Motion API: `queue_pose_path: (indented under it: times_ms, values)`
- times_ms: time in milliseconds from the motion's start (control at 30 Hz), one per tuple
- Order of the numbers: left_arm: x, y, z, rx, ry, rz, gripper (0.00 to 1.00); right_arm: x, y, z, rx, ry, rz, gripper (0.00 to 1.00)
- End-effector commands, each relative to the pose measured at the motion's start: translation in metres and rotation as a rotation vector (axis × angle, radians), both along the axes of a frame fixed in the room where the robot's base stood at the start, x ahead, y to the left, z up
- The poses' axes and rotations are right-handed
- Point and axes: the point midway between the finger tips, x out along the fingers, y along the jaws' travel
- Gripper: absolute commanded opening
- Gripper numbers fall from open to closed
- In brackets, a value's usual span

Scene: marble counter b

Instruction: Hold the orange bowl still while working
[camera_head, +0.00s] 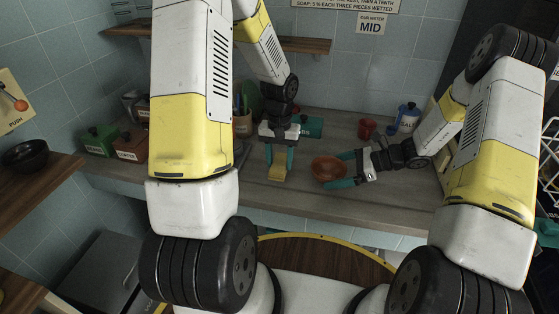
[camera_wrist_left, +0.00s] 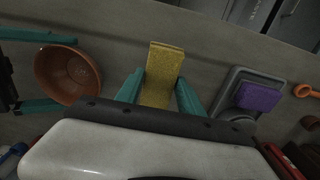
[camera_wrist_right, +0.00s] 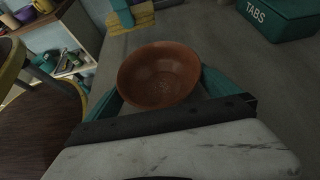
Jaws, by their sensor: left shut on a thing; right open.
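The orange bowl (camera_head: 328,167) stands upright and looks empty on the counter. It also shows in the left wrist view (camera_wrist_left: 66,76) and the right wrist view (camera_wrist_right: 160,76). My right gripper (camera_head: 335,170) is open, with one teal finger on each side of the bowl; I cannot tell if they touch it. My left gripper (camera_head: 280,160) is shut on a yellow sponge (camera_wrist_left: 163,72), left of the bowl in the head view. The sponge points down at the counter; whether it touches is unclear.
A teal TABS box (camera_wrist_right: 279,16) stands behind. A red cup (camera_head: 367,128) and a blue-white canister (camera_head: 407,117) stand at the back right. A grey tray (camera_wrist_left: 228,84) holds a purple sponge (camera_wrist_left: 258,97). Green (camera_head: 97,140) and red boxes (camera_head: 130,146) stand at the left.

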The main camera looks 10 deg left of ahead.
Motion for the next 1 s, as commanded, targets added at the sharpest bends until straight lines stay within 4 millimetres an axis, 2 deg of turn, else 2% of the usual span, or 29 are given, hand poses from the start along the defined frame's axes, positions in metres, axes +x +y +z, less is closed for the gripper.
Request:
queue_pose_path:
  times_ms: [400, 533, 667, 733, 967, 1000]
  values:
    - [0.0000, 0.0000, 0.0001, 0.000, 0.000, 0.000, 0.12, 0.0000, 0.0055, -0.0030, 0.000, 0.000, 0.000, 1.00]
    - [0.0001, 0.0000, 0.0001, 0.000, 0.000, 0.000, 0.12, 0.0000, 0.0055, -0.0029, 0.000, 0.000, 0.000, 0.74]
    - [0.0000, 0.0000, 0.0000, 0.000, 0.000, 0.000, 0.12, 0.0000, 0.0054, -0.0027, 0.000, 0.000, 0.000, 0.65]
    - [0.0000, 0.0000, 0.0000, 0.000, 0.000, 0.000, 0.12, 0.0000, 0.0054, -0.0027, 0.000, 0.000, 0.000, 0.56]
    - [0.0000, 0.0000, 0.0000, 0.000, 0.000, 0.000, 0.12, 0.0001, 0.0054, -0.0026, 0.000, 0.000, 0.000, 0.40]
    - [0.0000, 0.0000, 0.0001, 0.000, 0.000, 0.000, 0.12, 0.0001, 0.0054, -0.0026, 0.000, 0.000, 0.000, 0.34]
